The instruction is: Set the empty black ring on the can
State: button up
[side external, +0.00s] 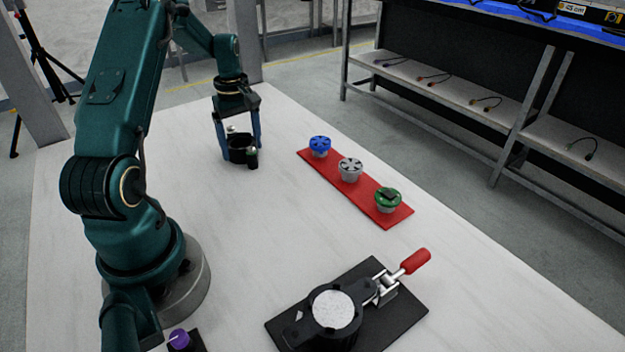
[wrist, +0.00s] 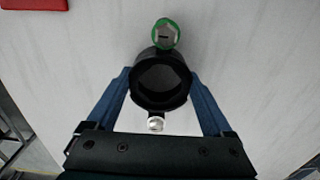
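The black ring (side external: 238,152) is between the two blue fingers of my gripper (side external: 239,150), low over the table at the back left. In the wrist view the ring (wrist: 161,80) is dark and open inside, with a green-capped knob above it and a pale knob below. The fingers of my gripper (wrist: 161,78) lie close along both its sides. I cannot tell whether they press on it or whether it touches the table. A round black body with a pale top, seemingly the can (side external: 333,311), stands upright on a black plate at the front.
A lever clamp with a red handle (side external: 415,261) sits beside the can. A red strip (side external: 374,205) bears blue, grey and green round pieces. A purple-topped piece (side external: 180,338) is at the front left. The white table (side external: 270,240) is clear in the middle.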

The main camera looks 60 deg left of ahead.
jog(key=shift+r, duration=3)
jog(key=shift+d, duration=0.1)
jog(key=shift+s+d, duration=0.25)
jog(key=shift+d, duration=0.15)
jog(key=w+d+r+m, duration=0.2)
jog(key=w+d+m, duration=0.2)
jog(key=d, duration=0.9)
jog(key=m, duration=1.4)
send_near(333, 309)
jog(key=shift+f, duration=3.15)
